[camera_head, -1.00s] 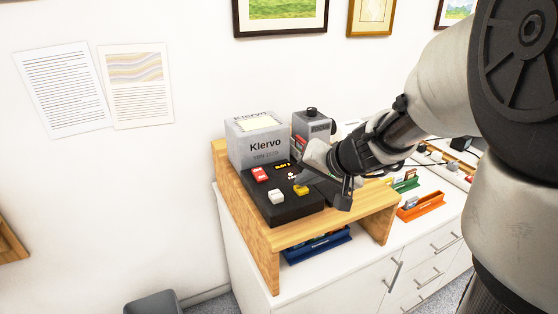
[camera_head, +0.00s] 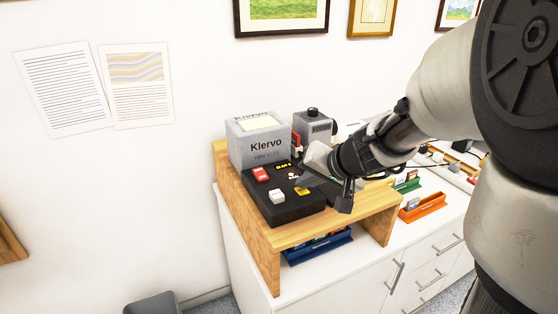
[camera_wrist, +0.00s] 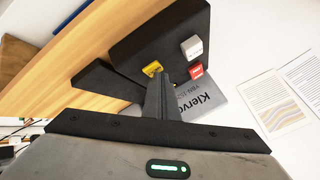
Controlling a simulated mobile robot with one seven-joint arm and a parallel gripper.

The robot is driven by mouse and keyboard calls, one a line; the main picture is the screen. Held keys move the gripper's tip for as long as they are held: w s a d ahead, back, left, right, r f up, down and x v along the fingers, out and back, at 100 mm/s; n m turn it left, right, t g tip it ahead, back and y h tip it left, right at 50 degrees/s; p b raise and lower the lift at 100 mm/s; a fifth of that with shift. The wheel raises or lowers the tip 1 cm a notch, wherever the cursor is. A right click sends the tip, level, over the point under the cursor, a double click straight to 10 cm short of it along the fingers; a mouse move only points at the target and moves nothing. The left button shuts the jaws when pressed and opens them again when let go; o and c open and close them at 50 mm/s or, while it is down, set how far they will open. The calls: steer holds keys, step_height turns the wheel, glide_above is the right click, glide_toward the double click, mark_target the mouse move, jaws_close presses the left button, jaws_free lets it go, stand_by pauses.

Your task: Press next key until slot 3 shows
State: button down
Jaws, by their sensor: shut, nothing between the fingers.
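A black key panel (camera_head: 286,212) lies on the wooden stand, in front of the grey Klervo box (camera_head: 262,148). It bears a red key (camera_head: 260,174), a white key (camera_head: 277,196) and a yellow key (camera_head: 304,191). A small display (camera_head: 283,166) at its back shows yellow characters too small to read for certain. My gripper (camera_head: 304,182) is shut and empty, its tips right at the yellow key and partly covering it. In the wrist view the tips (camera_wrist: 163,78) are beside the yellow key (camera_wrist: 152,69); I cannot tell whether they touch. The key labels are unreadable.
The wooden stand (camera_head: 262,248) sits on a white cabinet. A grey device (camera_head: 313,127) stands behind my gripper. A blue tray (camera_head: 320,248) is under the stand, and an orange tray (camera_head: 422,207) is to the right. Framed prints hang above.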

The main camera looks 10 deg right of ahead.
mark_target(305, 192)
steer(key=shift+r+p, duration=0.9)
steer(key=shift+r, duration=0.35)
step_height(305, 192, up, 5)
steer(key=p, duration=0.3)
steer(key=shift+p, duration=0.3)
steer(key=s+a+r+n+g+p, duration=0.1)
steer(key=s+a+r+p, duration=0.15)
steer(key=s+r, duration=0.25)
steer(key=s+a+r+n+p, duration=0.2)
steer(key=s+r+p, duration=0.1)
steer(key=s+r, duration=0.1)
steer(key=s+d+r+g+h+p, duration=0.1)
steer(key=s+d+r+h+p, duration=0.1)
steer(key=s, duration=0.5)
steer(key=s+d+r+n+h+p, duration=0.1)
steer(key=s+d+r+p, duration=0.1)
steer(key=s, duration=0.5)
steer(key=shift+s+r+g+h+p, duration=0.4)
steer(key=shift+r+p, duration=0.15)
steer(key=shift+p, duration=0.2)
